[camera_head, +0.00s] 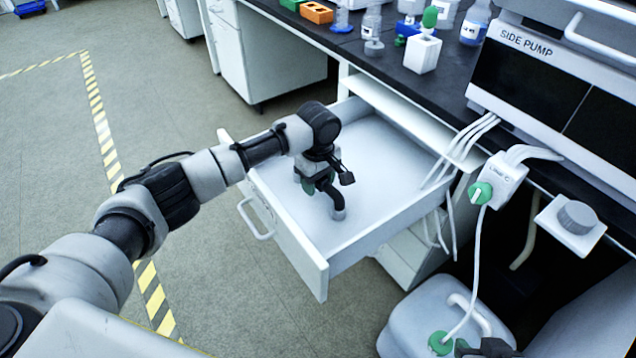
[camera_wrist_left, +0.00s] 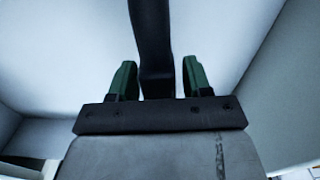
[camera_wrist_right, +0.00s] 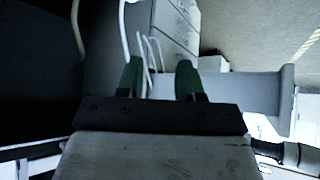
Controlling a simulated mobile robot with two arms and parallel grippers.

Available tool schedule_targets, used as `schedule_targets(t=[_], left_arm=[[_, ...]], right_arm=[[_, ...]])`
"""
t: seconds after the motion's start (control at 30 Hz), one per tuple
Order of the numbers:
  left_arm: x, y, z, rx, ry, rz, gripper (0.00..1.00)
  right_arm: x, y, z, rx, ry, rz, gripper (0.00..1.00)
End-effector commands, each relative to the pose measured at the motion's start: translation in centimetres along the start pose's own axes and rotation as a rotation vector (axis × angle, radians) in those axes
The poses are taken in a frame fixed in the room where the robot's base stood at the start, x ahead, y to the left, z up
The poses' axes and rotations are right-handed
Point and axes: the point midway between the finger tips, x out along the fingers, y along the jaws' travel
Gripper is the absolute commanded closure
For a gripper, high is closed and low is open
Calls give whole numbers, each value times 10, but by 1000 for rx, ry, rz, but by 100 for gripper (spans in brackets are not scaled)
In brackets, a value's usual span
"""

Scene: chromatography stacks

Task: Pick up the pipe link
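The pipe link (camera_head: 337,203) is a dark, bent tube in the open white drawer. My left gripper (camera_head: 318,184) reaches down into the drawer at it. In the left wrist view, the dark pipe link (camera_wrist_left: 152,45) runs between the two green fingers of my left gripper (camera_wrist_left: 158,80). A narrow gap shows on the right finger's side, so the fingers look open around it. The pipe's far end is out of that view. My right gripper (camera_wrist_right: 160,80) has its green fingers apart with nothing between them; in the head view only a dark part shows at the bottom edge.
The drawer (camera_head: 300,250) has raised walls around my left gripper. A dark bench (camera_head: 455,75) with bottles and the side pump (camera_head: 530,75) stands above it. White tubes hang at the drawer's right side. A canister (camera_head: 410,315) stands on the floor below.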

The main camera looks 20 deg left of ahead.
Motion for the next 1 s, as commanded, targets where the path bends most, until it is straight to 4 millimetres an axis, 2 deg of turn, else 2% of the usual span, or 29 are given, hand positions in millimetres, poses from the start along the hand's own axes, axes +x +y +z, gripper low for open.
schedule_targets(t=[0.03,0.3,0.7,1.0], left_arm=[[0,0,0,0,0,0,59],[0,0,0,0,0,0,100],[-5,0,0,0,0,2,100],[-32,1,0,1,0,3,100]], right_arm=[[0,0,0,0,0,0,64],[0,0,0,0,-1,0,64],[-2,0,3,0,-27,0,64],[-20,6,40,8,-276,15,64]])
